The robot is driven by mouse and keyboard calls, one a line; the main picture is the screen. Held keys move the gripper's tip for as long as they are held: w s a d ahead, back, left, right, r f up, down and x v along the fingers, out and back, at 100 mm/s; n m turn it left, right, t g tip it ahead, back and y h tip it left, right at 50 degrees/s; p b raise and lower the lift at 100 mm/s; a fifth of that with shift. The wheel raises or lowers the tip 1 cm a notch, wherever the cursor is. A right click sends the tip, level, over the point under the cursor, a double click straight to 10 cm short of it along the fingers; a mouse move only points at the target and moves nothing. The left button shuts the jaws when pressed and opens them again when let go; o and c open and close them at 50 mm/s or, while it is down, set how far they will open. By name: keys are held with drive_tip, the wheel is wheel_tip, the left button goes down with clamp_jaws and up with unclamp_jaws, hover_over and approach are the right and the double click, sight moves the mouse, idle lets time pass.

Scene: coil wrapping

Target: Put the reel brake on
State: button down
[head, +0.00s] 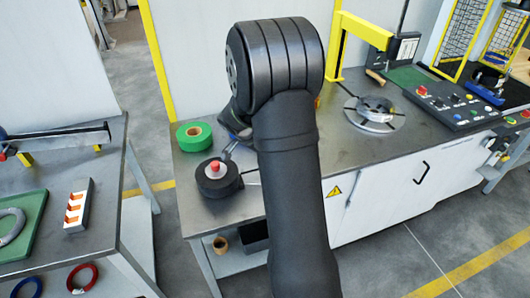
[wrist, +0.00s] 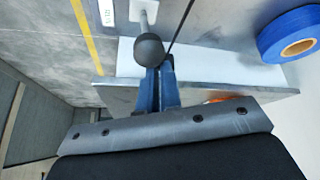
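The reel (head: 217,180), a dark disc with a red knob on top, sits at the left end of the steel bench in the head view. A thin lever shows beside it, partly behind my arm. In the wrist view a dark ball knob (wrist: 149,50) on a grey rod is at the tips of my gripper (wrist: 161,66). Its blue fingers are close together. The ball overlaps the left fingertip; I cannot tell whether the fingers hold it. A thin black rod runs upward from near the right fingertip. In the head view my arm hides most of the gripper.
A green tape roll (head: 194,136) lies behind the reel; a blue roll (wrist: 290,35) shows in the wrist view. A round metal turntable (head: 374,114), a yellow frame (head: 340,45) and a button panel (head: 450,103) stand to the right. A separate table (head: 100,165) is left.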

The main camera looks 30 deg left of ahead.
drive_tip(key=shift+s+a+f, duration=0.2)
drive_tip(key=shift+s+f, duration=0.05)
drive_tip(key=shift+s, duration=0.2)
drive_tip(key=a+v, duration=0.1)
drive_tip(key=v, duration=0.8)
drive_tip(key=shift+s, duration=0.5)
drive_tip(key=shift+w+a+f, duration=0.1)
drive_tip(key=shift+w, duration=0.05)
drive_tip(key=x, duration=0.4)
drive_tip(key=d+x, duration=0.1)
drive_tip(key=x, duration=0.1)
drive_tip(key=shift+w, duration=0.45)
drive_tip(key=w+d+f+g+y, duration=0.2)
drive_tip(key=w+d+g+y, duration=0.1)
drive_tip(key=w+d, duration=0.5)
drive_tip(key=shift+w+f, duration=0.25)
drive_tip(key=shift+w, duration=0.15)
drive_tip(key=shift+d, duration=0.1)
